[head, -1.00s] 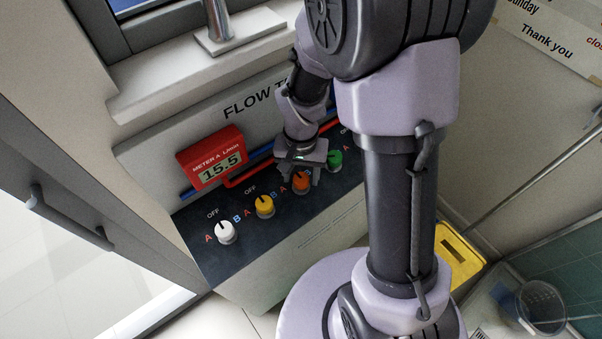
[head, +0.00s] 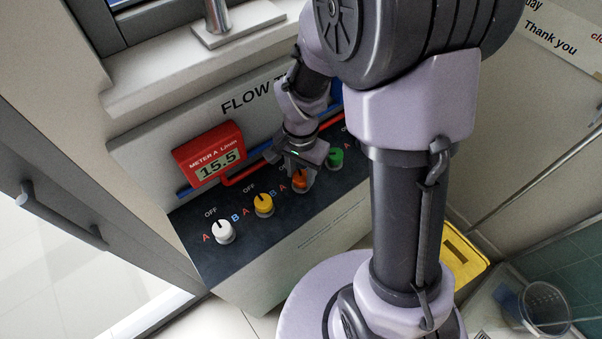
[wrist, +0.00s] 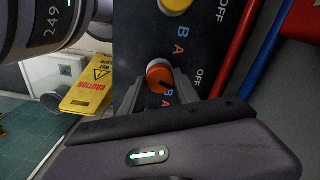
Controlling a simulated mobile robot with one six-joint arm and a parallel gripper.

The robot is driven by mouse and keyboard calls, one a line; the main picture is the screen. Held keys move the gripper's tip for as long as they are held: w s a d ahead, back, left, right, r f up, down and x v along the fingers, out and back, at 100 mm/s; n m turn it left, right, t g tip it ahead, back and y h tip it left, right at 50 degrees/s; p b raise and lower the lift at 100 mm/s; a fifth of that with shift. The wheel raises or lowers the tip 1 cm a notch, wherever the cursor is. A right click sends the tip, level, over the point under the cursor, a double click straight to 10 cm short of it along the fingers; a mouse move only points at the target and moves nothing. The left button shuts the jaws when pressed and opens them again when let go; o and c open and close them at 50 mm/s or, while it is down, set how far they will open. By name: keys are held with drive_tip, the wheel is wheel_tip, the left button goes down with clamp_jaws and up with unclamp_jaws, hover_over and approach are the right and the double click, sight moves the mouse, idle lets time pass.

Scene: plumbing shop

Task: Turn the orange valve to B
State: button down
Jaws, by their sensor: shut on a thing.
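The orange valve (head: 300,180) is a round knob on the dark panel, third from the left, partly covered by my gripper in the head view. In the wrist view the orange valve (wrist: 158,74) sits between my gripper's two fingers (wrist: 160,92), which are shut on it. A dark mark on the knob points to the lower right in the wrist view, towards the letter beside the lower finger, which is partly hidden and looks like B. OFF stands to the right of the knob in that view.
White (head: 223,232), yellow (head: 263,205) and green (head: 335,158) knobs stand in the same row. The red meter A (head: 210,153) reads 15.5. Red and blue pipes run behind the knobs. A yellow caution sign (wrist: 88,85) stands beyond the panel.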

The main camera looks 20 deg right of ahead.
sight(301, 176)
drive_tip(key=m+b, duration=0.2)
drive_tip(key=m, duration=0.2)
drive_tip(key=shift+f, duration=0.1)
drive_tip(key=shift+m+b, duration=0.65)
drive_tip(key=shift+m, duration=1.05)
drive_tip(key=c, duration=0.9)
unclamp_jaws()
wheel_tip(301, 176, up, 18)
drive_tip(key=p, duration=0.6)
drive_tip(key=shift+f+p, duration=0.15)
drive_tip(key=shift+p, duration=0.2)
